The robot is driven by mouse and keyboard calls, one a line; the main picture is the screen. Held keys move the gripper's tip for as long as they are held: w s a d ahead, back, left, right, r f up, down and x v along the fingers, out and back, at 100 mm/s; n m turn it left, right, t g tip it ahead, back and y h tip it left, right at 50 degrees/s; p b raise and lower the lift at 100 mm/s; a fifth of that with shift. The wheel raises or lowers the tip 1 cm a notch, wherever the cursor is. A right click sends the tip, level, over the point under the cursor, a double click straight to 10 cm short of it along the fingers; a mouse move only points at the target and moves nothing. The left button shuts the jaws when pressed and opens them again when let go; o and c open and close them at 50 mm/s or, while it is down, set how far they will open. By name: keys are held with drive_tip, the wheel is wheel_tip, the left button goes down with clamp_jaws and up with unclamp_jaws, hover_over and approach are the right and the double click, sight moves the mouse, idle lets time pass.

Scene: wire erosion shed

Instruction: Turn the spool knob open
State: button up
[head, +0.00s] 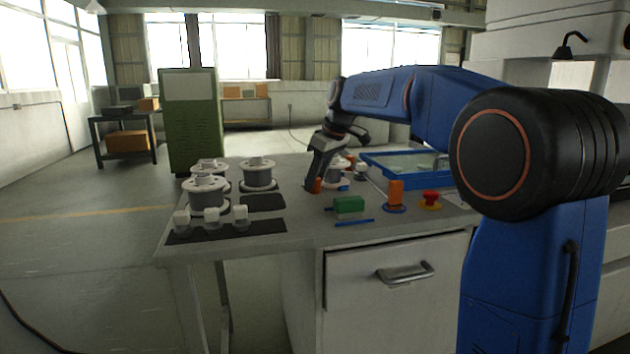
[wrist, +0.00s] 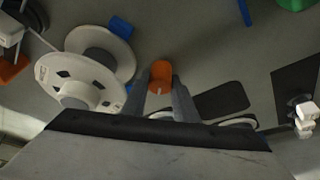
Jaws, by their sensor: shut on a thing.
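An orange knob (head: 317,186) with a pale line on its top stands on the grey table; it also shows in the wrist view (wrist: 161,74). My gripper (head: 313,182) reaches down to it, and in the wrist view its two fingers (wrist: 160,90) stand on either side of the knob, shut on it. The fingers hide part of the knob's sides and its base. A white spool (wrist: 92,72) sits beside the knob, to the left in the wrist view; in the head view my gripper partly covers it.
A green block (head: 349,207), a blue stick (head: 354,223), an orange post (head: 395,191) and a red button (head: 431,196) lie right of my gripper. A blue-framed tray (head: 378,178) is behind them. Several white spools (head: 208,200) stand left, near white blocks on a black mat (head: 262,227).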

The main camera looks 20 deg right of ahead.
drive_tip(key=shift+n, duration=0.4)
drive_tip(key=o, duration=1.1)
drive_tip(key=shift+c, duration=0.2)
